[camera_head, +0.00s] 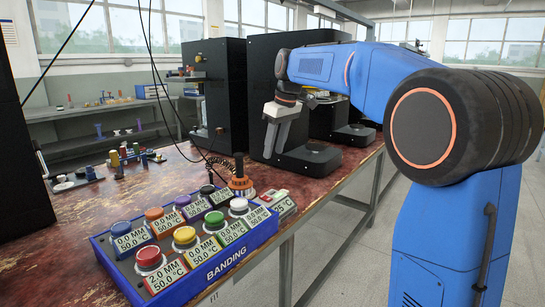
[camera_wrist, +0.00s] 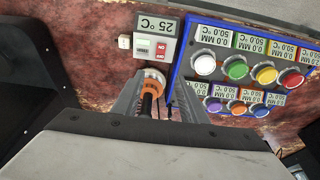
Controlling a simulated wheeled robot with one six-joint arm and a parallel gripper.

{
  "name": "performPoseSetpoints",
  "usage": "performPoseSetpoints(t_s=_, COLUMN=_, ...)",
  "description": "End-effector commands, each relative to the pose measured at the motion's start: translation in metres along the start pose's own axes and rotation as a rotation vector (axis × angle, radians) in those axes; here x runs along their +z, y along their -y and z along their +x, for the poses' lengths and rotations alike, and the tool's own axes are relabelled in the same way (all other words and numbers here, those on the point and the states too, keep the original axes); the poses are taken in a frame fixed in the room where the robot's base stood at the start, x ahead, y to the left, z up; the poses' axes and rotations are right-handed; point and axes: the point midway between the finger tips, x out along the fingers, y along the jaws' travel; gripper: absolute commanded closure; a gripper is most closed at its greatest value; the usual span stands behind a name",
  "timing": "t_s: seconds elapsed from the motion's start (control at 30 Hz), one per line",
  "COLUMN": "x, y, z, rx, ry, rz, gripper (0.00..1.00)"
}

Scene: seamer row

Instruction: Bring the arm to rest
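My arm reaches in from the right in the head view, bent over the table. My gripper (camera_head: 271,148) hangs tilted downward above the red-brown worktable (camera_head: 205,165). In the wrist view its two grey fingers stand apart with a gap between them, and nothing is held. A device with an orange collar and black handle (camera_head: 239,184) stands upright on the table; in the wrist view it shows through the gap between the fingers (camera_wrist: 156,95). The gripper looks clear of it, but the exact distance cannot be told.
A blue BANDING panel (camera_head: 230,262) with several coloured knobs lies at the table's front. A small 25 °C box (camera_head: 284,205) sits beside it. Black machines (camera_head: 222,85) stand along the row behind. Small coloured parts (camera_head: 122,158) stand at the left. Floor is free at the right.

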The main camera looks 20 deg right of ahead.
Motion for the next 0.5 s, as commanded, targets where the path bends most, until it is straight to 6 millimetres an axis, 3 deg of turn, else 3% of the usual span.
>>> performPoseSetpoints(t_s=0.37, x=0.0003, y=0.0001, z=-0.0032, rx=0.0, ry=0.0, rz=0.0, gripper=0.61)
performPoseSetpoints(t_s=0.5, x=0.0089, y=0.005, z=-0.0055, rx=0.006, ry=-0.003, rz=0.013, gripper=0.61)
